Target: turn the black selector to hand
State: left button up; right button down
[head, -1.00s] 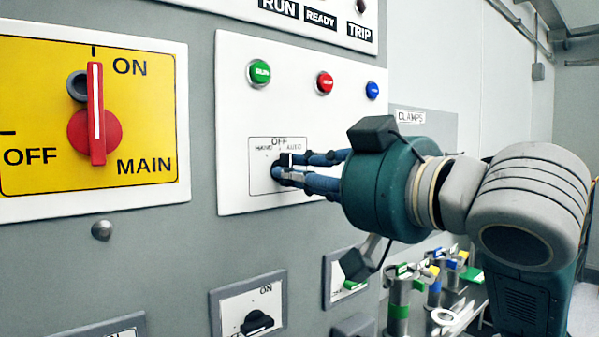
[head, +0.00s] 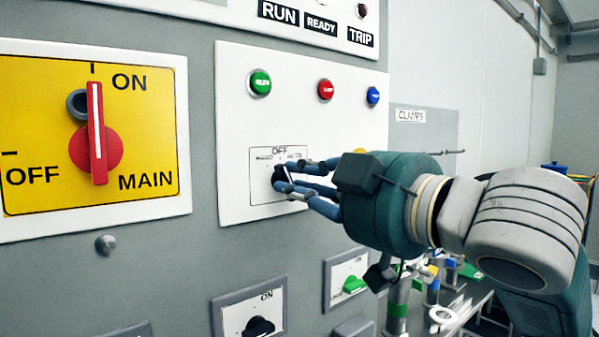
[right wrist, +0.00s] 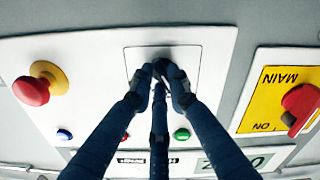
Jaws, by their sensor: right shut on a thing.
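The black selector (head: 281,174) is on the white panel, in a small framed label with OFF at the top. The word at its right is AUTO and the one at its left is hard to read now. My right gripper (head: 290,186) has its blue fingers closed around the selector, which they partly hide. In the right wrist view the fingers (right wrist: 161,78) meet at the panel and cover the selector. I cannot tell exactly which mark its pointer faces. My left gripper is not in view.
Green (head: 260,82), red (head: 325,89) and blue (head: 373,95) buttons sit above the selector. A red main switch (head: 97,140) on a yellow plate is at the left. A red knob on a yellow base (right wrist: 40,83) shows in the wrist view. Smaller switches (head: 258,326) are below.

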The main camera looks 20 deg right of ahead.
jog(key=shift+r+n+p, duration=0.1)
jog(key=shift+n+p, duration=0.8)
jog(key=shift+n, duration=0.8)
